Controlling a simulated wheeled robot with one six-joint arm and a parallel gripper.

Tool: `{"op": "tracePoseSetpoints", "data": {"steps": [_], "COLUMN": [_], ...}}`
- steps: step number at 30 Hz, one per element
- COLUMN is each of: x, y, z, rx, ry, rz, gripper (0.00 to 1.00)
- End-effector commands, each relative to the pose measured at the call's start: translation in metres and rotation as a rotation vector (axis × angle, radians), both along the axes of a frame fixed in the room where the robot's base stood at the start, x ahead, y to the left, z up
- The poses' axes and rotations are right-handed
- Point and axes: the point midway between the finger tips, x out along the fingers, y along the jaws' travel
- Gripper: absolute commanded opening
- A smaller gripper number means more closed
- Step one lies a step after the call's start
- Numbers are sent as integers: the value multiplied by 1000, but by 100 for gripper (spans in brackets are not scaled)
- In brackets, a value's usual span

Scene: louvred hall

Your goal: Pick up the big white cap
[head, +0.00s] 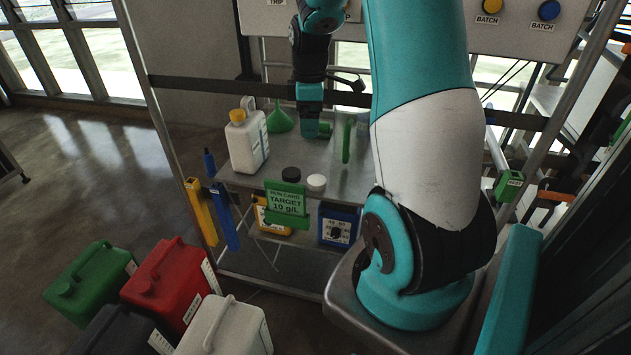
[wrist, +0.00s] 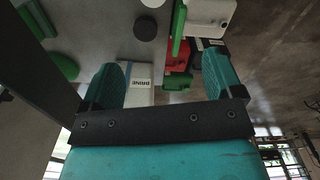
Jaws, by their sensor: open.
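In the head view, a round white cap (head: 316,182) lies flat on the grey metal table (head: 340,187), to the right of a dark cap (head: 291,174). My gripper (head: 318,131) is over the back part of the table, behind and above the caps, apart from both. In the wrist view, my gripper (wrist: 162,85) has its two teal fingers wide apart with nothing held between them. The dark cap (wrist: 146,25) lies beyond the fingertips, and the white cap (wrist: 154,3) is partly cut off by the top edge.
A white jug with a yellow cap (head: 247,140), labelled BRINE in the wrist view (wrist: 138,88), stands at the table's left. A green funnel (head: 280,120) and a green upright piece (head: 347,140) are behind. A green sign (head: 286,203) hangs at the front edge. Several jugs stand on the floor.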

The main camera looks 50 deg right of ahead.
Motion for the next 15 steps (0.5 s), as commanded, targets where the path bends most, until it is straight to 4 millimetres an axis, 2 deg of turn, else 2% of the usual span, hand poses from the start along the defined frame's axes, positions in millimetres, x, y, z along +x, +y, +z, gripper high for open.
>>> {"op": "tracePoseSetpoints", "data": {"steps": [1, 3, 15], "x": [-3, -5, -6], "y": [-12, -18, -16], "z": [-5, -14, -100], "rx": [-4, -6, -4], "ry": [8, 14, 17], "rz": [0, 6, 10], "gripper": [86, 86, 86]}}
